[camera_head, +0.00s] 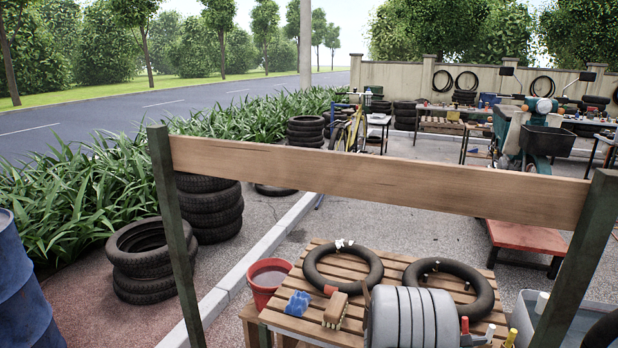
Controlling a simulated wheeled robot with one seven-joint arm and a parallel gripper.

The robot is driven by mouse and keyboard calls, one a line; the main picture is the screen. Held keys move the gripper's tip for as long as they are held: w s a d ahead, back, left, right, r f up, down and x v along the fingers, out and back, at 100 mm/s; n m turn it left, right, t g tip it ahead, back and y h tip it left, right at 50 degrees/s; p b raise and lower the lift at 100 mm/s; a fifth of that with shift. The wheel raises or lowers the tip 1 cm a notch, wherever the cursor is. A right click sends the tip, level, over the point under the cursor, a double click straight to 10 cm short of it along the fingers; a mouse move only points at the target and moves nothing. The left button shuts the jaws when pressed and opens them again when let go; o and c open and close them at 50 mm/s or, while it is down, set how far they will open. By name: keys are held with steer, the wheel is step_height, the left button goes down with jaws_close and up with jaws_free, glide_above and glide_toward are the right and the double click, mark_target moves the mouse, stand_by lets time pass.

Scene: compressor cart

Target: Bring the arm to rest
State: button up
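My gripper is not in view, and I cannot make out my arm with certainty. A slatted wooden table (310,262) stands low in front, partly cut off by the lower edge. Two black inner tubes lie on it, one on the left (343,288) and one on the right (481,287). A wooden brush (335,312) and a blue sponge (297,304) lie near its left front. A grey banded, rounded shape (415,318) shows at the bottom; I cannot tell what it is.
A wooden crossbar (380,181) between two dark green posts (173,235) spans the near view. A red bucket (268,284) is beside the table. Stacked tires (141,262) and a blue barrel (22,290) stand left. A red low platform (527,237) is right. Open paving lies behind the table.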

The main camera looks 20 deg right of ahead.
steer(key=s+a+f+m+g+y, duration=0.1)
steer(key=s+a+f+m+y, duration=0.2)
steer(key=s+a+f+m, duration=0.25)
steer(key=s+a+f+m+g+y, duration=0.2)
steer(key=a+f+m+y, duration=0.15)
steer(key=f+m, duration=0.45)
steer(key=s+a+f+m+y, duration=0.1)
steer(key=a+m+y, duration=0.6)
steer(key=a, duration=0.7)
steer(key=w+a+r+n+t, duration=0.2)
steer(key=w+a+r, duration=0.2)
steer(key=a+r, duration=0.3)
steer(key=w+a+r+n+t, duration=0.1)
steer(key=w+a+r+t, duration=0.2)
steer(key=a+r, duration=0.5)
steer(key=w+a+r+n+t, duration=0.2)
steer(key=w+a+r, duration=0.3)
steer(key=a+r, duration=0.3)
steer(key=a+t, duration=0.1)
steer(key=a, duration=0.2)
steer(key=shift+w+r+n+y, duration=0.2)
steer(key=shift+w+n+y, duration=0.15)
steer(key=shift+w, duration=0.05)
